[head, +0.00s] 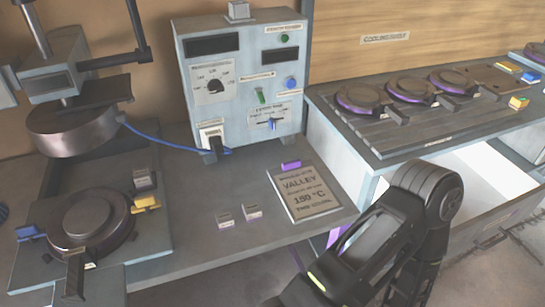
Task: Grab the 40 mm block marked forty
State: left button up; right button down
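Two small grey blocks with pale labels stand side by side on the grey bench, a left one (225,219) and a right one (252,211). A third small grey block (143,180) is at the press on the left, behind the yellow piece. The markings on all three are too small to read, so I cannot tell which is marked forty. My dark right arm comes in at the bottom right, in front of the bench's right end, but its fingertips do not show. My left gripper is not in view.
A press (90,222) with a round lower plate fills the left. A control box (243,90) stands behind the blocks, with a blue cable. A sign (304,192) reading VALLEY, 180 °C lies right of them. A rack (440,128) holds round plates above an open white drawer (490,173).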

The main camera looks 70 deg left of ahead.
aim_at(142, 176)
jog(key=u, duration=3.4)
